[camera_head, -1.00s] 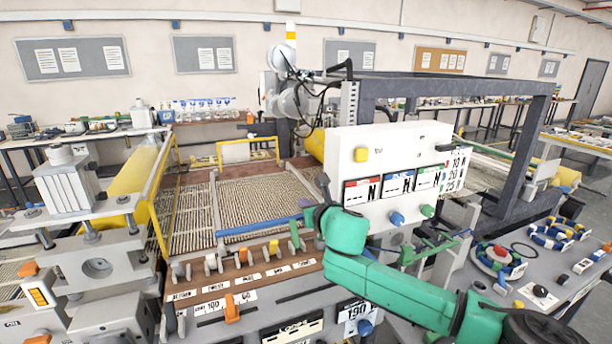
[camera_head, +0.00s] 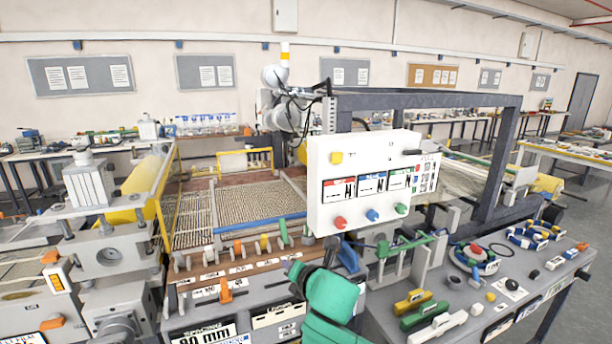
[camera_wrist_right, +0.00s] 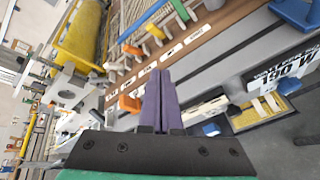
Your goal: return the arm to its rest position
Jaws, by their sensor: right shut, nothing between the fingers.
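My right arm is green and comes in at the bottom middle of the head view. My right gripper (camera_head: 292,268) is at its upper end, in front of the lever panel of the laminating machine. In the right wrist view the two purple fingers of my right gripper (camera_wrist_right: 159,100) lie side by side, shut, with nothing between them. They point towards the row of levers and the labelled brown strip (camera_wrist_right: 190,38). My left gripper is not in view.
A white control box (camera_head: 325,160) with red, blue and green knobs stands just beyond the right gripper. The mesh bed (camera_head: 255,203) lies behind the coloured levers. A grey side table (camera_head: 455,285) at right carries several small parts. A dark frame (camera_head: 430,100) rises behind.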

